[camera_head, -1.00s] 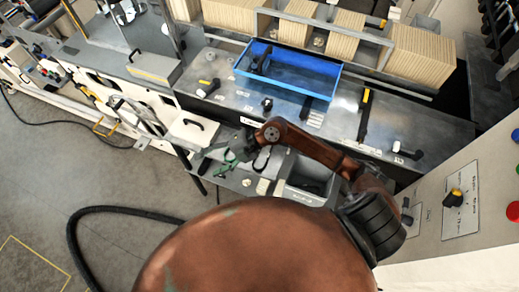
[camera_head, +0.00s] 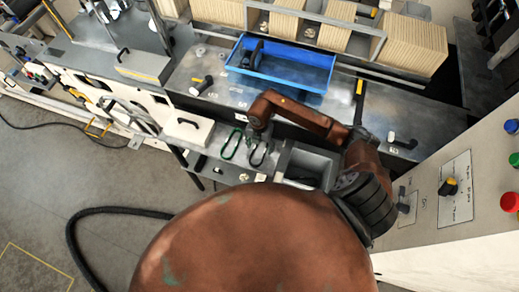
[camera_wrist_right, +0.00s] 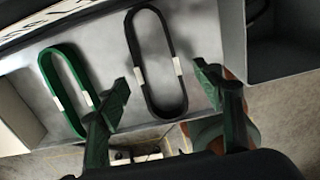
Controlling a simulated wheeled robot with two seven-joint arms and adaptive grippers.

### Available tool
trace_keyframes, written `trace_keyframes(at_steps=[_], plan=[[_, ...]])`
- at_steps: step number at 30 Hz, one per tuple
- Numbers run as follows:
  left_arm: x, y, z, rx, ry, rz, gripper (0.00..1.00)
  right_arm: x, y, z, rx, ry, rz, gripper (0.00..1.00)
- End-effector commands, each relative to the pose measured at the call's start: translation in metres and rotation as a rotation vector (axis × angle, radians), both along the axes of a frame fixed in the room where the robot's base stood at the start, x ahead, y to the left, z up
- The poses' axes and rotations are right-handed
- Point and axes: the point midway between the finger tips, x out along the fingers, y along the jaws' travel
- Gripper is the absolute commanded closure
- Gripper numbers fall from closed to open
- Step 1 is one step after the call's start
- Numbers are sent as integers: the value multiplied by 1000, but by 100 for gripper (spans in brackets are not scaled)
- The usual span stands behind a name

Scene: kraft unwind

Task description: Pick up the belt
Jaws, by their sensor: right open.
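Two loop belts lie side by side on a grey shelf. The green belt (camera_wrist_right: 68,88) is at the left in the right wrist view and also shows in the head view (camera_head: 231,145). The black belt (camera_wrist_right: 134,54) is right of it, a long upright loop with white bands; it also shows in the head view (camera_head: 259,154). My right gripper (camera_wrist_right: 167,86) is open and empty. Its fingers appear either side of the black belt in the wrist view, but whether they are at its height is unclear. My left gripper is not in view.
A grey bin (camera_head: 309,165) stands right of the belts, its wall also in the wrist view. A white block with a black handle (camera_head: 190,126) is to the left. Behind are a workbench with a blue tray (camera_head: 283,66) and a black tool with a yellow end (camera_head: 359,100).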

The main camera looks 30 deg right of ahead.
Motion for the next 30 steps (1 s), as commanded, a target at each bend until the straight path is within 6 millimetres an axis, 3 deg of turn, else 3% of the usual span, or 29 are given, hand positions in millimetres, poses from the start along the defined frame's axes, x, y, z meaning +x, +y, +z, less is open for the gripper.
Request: trace_keyframes(at_steps=[5, 12, 30], plan=[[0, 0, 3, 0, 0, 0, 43, 1, 0, -16, 1, -1, 1, 39], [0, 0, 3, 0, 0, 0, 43, 1, 0, -18, 1, -2, 2, 40], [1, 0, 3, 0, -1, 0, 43, 1, 1, -17, 2, -2, 2, 81]])
